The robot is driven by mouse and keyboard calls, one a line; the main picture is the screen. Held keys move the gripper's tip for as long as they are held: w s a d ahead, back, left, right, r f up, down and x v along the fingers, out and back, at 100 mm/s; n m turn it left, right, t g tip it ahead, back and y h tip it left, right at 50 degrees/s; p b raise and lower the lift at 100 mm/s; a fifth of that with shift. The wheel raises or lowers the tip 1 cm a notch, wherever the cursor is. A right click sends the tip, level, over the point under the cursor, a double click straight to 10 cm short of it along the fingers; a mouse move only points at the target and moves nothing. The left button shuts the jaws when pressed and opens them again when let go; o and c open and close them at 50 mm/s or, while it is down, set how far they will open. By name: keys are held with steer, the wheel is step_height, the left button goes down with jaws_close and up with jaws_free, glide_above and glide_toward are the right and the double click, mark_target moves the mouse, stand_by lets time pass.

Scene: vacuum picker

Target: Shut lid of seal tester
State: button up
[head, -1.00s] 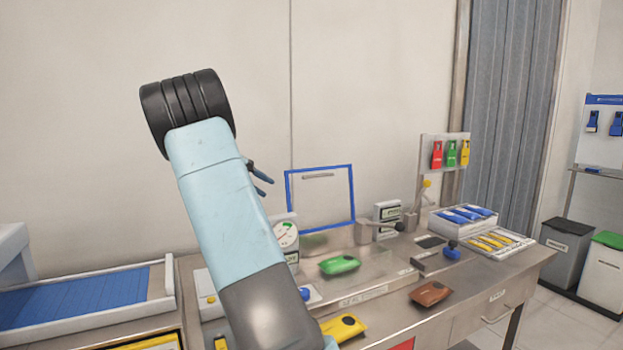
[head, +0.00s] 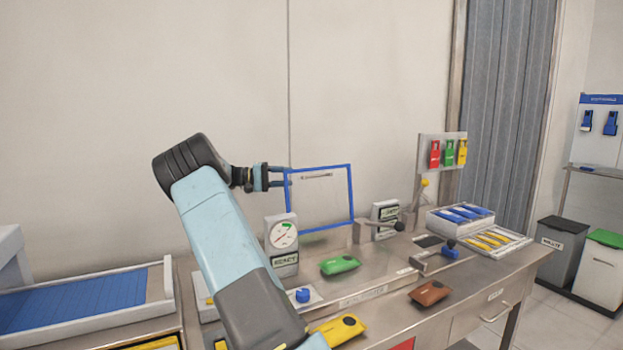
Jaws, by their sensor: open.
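The seal tester's lid (head: 320,176), a clear panel with a blue frame, stands raised and upright at the back of the bench. A green pouch (head: 340,265) lies on the tester in front of it. A round gauge (head: 283,235) stands to the left of the lid. My gripper (head: 289,176) is open at the lid's upper left corner, its fingers overlapping the blue frame in the picture. I cannot tell whether they touch it. My arm covers part of the bench at the left.
A yellow pouch (head: 339,330) and a brown pouch (head: 430,292) lie on the bench front. A lever post (head: 381,226) stands right of the lid. Trays of blue (head: 460,216) and yellow pouches (head: 493,239) are at the right. The wall behind is bare.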

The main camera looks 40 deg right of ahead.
mark_target(311, 177)
steer(key=x, duration=0.9)
steer(key=shift+s+d, duration=0.15)
steer(key=shift+d, duration=0.05)
steer(key=c, duration=0.7)
steer(key=shift+f, duration=0.1)
jaws_close()
steer(key=shift+a, duration=0.15)
